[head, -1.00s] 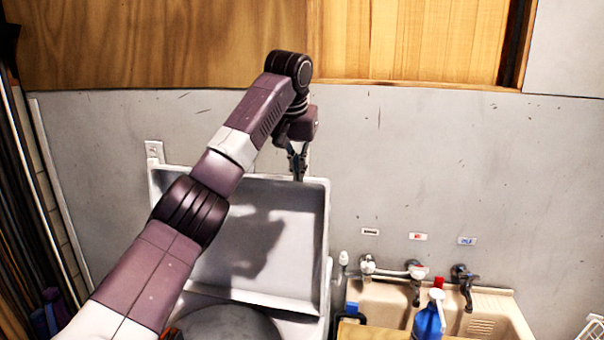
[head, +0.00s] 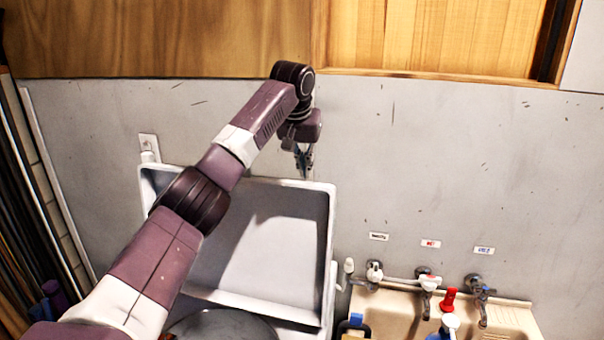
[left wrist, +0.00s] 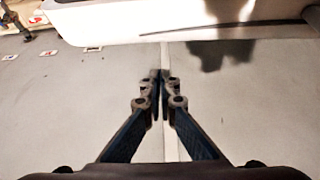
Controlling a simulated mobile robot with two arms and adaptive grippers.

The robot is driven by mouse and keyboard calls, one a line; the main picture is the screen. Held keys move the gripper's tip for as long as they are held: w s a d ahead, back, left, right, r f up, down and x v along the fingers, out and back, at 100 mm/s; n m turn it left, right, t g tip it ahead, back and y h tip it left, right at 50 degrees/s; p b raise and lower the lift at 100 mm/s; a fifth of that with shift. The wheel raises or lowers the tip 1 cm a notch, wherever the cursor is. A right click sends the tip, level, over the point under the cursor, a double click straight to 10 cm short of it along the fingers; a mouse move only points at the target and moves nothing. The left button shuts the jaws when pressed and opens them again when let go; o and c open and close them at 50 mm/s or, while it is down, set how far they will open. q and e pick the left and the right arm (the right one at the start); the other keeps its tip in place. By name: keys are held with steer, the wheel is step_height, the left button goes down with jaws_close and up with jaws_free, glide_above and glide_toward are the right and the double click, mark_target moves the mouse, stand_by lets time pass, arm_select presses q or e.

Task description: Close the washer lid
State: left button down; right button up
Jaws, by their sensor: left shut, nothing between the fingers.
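The washer lid (head: 285,245) is a light grey panel with a raised rim. It stands open, tilted up in front of the wall, above the round washer opening (head: 222,325) at the bottom of the head view. My left gripper (head: 304,172) is shut and empty by the lid's top edge, near its right corner. In the left wrist view the shut fingers (left wrist: 160,76) show against the grey wall, with the lid's white rim (left wrist: 130,30) above them. I cannot tell whether they touch the lid. My arm hides the lid's left part. My right gripper is not in view.
A beige sink (head: 400,305) with several taps stands right of the washer, with a blue bottle (head: 436,336) at its front. Wooden cabinets (head: 160,38) hang above the grey wall. Long items (head: 22,190) stand along the left edge.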

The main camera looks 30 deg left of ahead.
arm_select(q)
steer(key=s+f, duration=0.1)
steer(key=s+d+f+p, duration=0.1)
steer(key=shift+s+f+p, duration=0.15)
steer(key=shift+s+p, duration=0.15)
steer(key=shift+s, duration=0.05)
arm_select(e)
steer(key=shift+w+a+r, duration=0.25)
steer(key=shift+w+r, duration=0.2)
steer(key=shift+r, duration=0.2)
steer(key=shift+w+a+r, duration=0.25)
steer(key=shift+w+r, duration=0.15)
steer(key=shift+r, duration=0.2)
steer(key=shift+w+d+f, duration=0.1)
